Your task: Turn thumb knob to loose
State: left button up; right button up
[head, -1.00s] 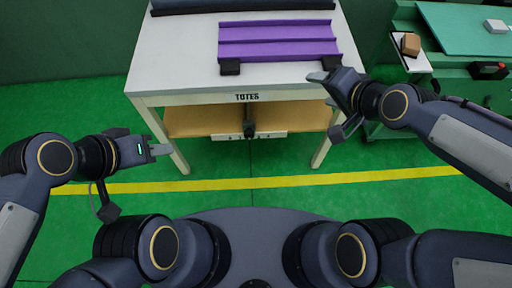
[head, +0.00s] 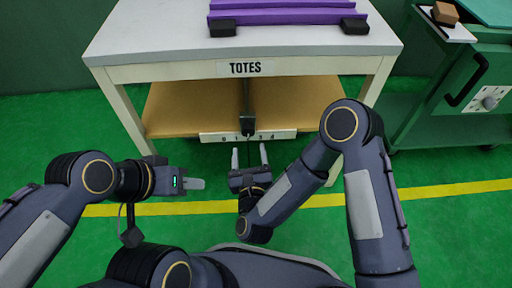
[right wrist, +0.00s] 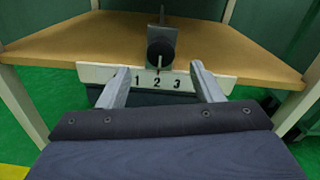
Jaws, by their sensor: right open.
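My left gripper (head: 194,184) is off to the left over the floor, seen side-on, holding nothing visible.
The white table (head: 170,45) marked TOTES carries a purple rail piece (head: 290,15) with black ends. Its wooden shelf (head: 185,110) and legs flank the knob. Green floor lies in front.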

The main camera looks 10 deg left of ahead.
aim_at(248, 133)
jog(key=shift+m, duration=0.3)
jog(key=x, duration=0.3)
jog(key=b+x, duration=0.1)
jog(key=x, duration=0.3)
jog(key=shift+w+f+b, duration=0.2)
jog(key=shift+f+b, duration=0.05)
jog(key=shift+b, duration=0.05)
jog(key=c, duration=1)
